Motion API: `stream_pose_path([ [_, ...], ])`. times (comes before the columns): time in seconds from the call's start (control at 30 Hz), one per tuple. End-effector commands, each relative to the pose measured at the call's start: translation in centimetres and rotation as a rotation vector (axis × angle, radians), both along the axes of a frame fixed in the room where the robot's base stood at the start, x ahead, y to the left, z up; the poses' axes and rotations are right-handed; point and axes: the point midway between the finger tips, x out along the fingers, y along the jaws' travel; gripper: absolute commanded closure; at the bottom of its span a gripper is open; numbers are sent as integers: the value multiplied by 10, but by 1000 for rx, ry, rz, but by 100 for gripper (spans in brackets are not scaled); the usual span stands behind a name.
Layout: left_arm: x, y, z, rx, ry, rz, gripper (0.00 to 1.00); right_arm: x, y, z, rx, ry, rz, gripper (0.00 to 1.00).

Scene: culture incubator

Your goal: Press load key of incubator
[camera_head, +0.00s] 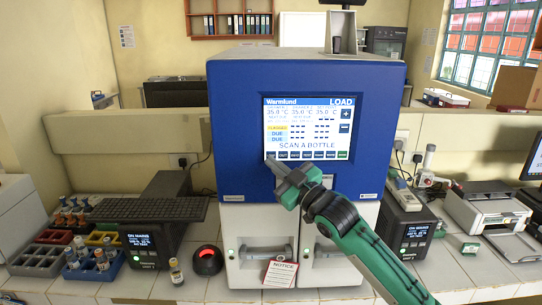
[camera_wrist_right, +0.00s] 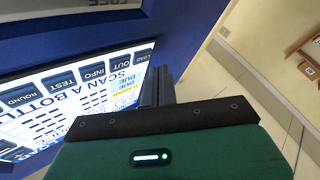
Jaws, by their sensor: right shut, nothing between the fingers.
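The incubator (camera_head: 230,110) is a large blue box with a lit screen (camera_head: 308,115) on its front. The screen reads LOAD at its top right and SCAN A BOTTLE below. A row of dark keys runs along the screen's bottom edge, with a green one at its right end. In the right wrist view the load key (camera_wrist_right: 146,56) is at the end of this row, just beside my fingertips. My right gripper (camera_head: 273,163) is shut and empty, its tip at the screen's lower left corner. I cannot tell whether it touches the key. My left gripper is out of view.
Two white lower doors with handles sit under the blue box, a notice sheet (camera_head: 281,274) on one. Bottle racks (camera_head: 40,262), a small bottle (camera_head: 175,272) and a red-lit round device (camera_head: 208,261) stand to the left. A printer (camera_head: 487,212) stands right.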

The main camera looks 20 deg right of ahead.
Motion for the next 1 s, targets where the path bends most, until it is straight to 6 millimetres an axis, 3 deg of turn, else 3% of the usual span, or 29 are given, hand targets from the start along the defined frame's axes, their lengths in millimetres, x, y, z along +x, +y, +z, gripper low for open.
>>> stream_pose_path([
  [0.43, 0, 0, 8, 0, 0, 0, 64, -40, 12, 0, 1, 1, 1, 100],
  [1.0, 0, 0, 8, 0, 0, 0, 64, -44, 13, 0, 0, 0, 0, 100],
])
